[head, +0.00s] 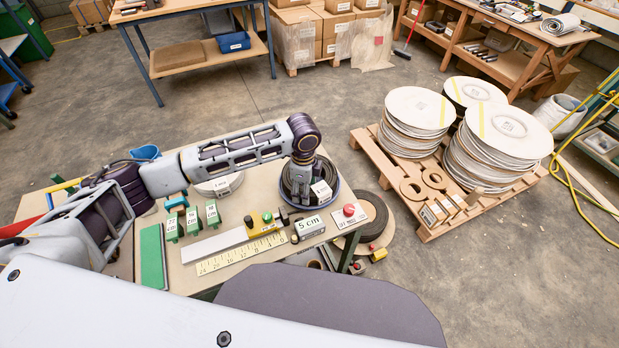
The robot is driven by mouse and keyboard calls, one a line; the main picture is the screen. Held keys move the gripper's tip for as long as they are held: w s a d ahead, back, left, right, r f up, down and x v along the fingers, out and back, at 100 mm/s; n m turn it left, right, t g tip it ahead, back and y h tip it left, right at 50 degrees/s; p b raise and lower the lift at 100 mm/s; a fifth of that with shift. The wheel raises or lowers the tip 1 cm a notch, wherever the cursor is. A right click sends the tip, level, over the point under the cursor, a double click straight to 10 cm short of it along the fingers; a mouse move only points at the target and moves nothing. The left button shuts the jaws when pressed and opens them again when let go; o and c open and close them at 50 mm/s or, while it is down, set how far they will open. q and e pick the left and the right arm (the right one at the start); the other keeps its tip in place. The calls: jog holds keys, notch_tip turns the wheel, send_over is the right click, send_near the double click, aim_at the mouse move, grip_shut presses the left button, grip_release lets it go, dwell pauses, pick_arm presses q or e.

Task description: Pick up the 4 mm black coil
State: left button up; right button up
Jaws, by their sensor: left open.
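A dark coil (321,192) with a white label lies in a round blue-rimmed holder on the right part of the workbench (262,188). The label is too small to read surely, so I cannot tell whether it says 4 mm. My left gripper (300,190) points down over this coil, with its fingers at or inside the ring. It is open, and whether it touches the coil cannot be told. The gripper and wrist hide much of the coil. A pale coil (222,186) with a label lies to the left, partly under my left forearm. My right gripper is out of view.
Green length blocks (192,221), a yellow ruler (240,254), a 5 cm block (309,227) and a red button box (349,214) crowd the bench front. A pallet (430,215) with stacked discs stands to the right. Open floor lies behind the bench.

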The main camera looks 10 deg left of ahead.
pick_arm(q)
jog(key=shift+f, duration=0.95)
jog(key=shift+r, duration=0.1)
grip_shut()
